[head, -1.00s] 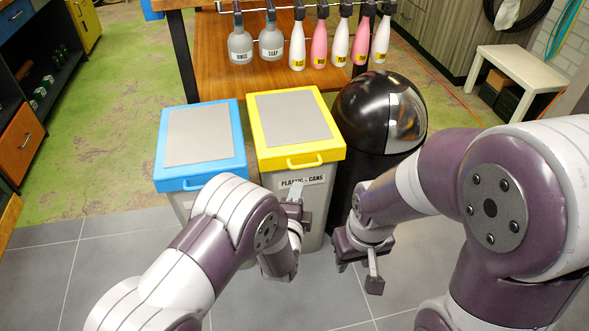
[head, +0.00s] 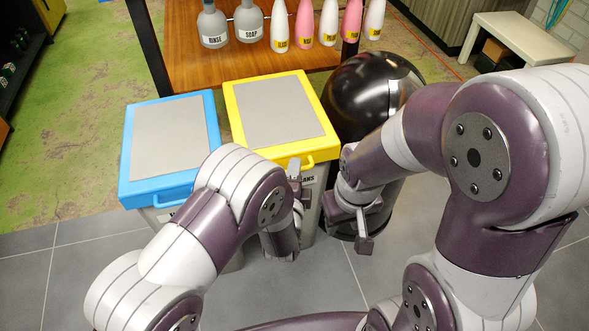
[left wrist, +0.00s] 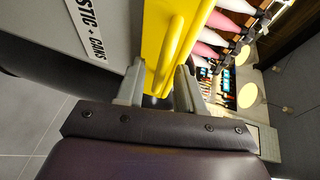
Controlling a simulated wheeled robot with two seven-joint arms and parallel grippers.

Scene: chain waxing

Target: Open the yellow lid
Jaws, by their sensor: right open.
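The yellow lid (head: 280,112) with its grey top panel is closed on the grey bin. Its front handle (head: 300,161) is partly hidden by my left arm. In the left wrist view the yellow handle (left wrist: 172,45) lies just ahead of the left fingers. My left gripper (head: 296,180) is just below and in front of the handle. In the left wrist view its fingers (left wrist: 160,88) are spread apart with nothing held between them; I cannot tell if they touch the lid. My right gripper (head: 348,226) is open and empty, in front of the black bin.
A blue-lidded bin (head: 172,148) stands close on the left. A black round-topped bin (head: 352,98) stands close on the right. Behind is a wooden bench (head: 190,60) with several bottles on a rail. Grey tiled floor (head: 90,270) is clear at the front left.

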